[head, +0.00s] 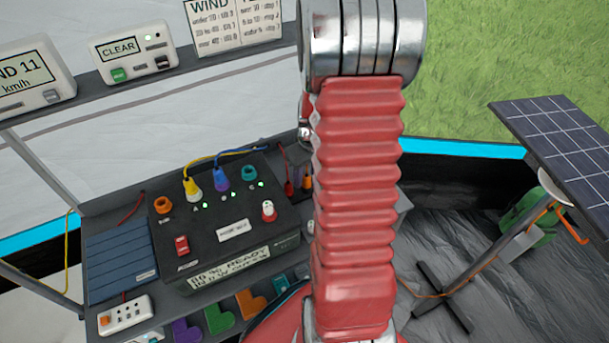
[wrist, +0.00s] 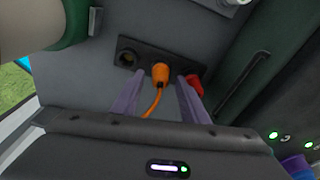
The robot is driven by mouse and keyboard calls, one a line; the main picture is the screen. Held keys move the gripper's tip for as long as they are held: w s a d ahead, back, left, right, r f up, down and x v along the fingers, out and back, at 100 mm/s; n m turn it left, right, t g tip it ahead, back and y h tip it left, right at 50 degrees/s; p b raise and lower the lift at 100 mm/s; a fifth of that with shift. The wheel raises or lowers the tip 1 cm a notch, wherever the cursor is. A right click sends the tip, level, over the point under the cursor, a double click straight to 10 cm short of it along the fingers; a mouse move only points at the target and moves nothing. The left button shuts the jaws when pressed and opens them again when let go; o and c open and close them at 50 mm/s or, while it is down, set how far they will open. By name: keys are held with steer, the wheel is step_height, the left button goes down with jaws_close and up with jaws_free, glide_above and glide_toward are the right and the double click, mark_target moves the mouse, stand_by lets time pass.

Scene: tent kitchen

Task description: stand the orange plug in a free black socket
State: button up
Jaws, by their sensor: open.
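The orange plug (wrist: 160,74) shows in the wrist view at the middle of a black socket strip (wrist: 142,52), its orange cable trailing toward the picture's bottom. It appears to sit in the strip's middle position; how deep it sits cannot be told. A dark round socket (wrist: 126,59) to its left looks empty. A red piece (wrist: 194,84) is at the strip's right end. My gripper (wrist: 158,82) is open, its two purple fingers on either side of the plug and its cable, with nothing gripped. In the head view, my arm hides the gripper and this strip.
A dark power box (head: 222,222) with yellow, purple and teal plugs stands on the bench in the head view. A blue ribbed panel (head: 118,262) lies left of it. A shelf with displays (head: 133,52) is above. A solar panel (head: 562,140) stands at right.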

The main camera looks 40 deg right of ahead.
step_height(320, 180, up, 14)
steer(key=s, duration=0.1)
steer(key=shift+s+f, duration=0.2)
steer(key=shift+s, duration=0.1)
stand_by(0.3)
steer(key=shift+a+m, duration=0.1)
steer(key=shift+m, duration=0.2)
stand_by(0.3)
steer(key=s+a+r+t, duration=0.1)
steer(key=s+a+r, duration=0.2)
steer(key=a, duration=0.6)
steer(key=s+a+r+n+t, duration=0.1)
steer(key=s+a+r, duration=0.1)
steer(key=a+r, duration=0.3)
steer(key=s+a+r+t, duration=0.2)
steer(key=s+a+r, duration=0.1)
steer(key=a, duration=1.1)
steer(key=shift+s+r+n, duration=0.3)
steer(key=shift+r, duration=0.55)
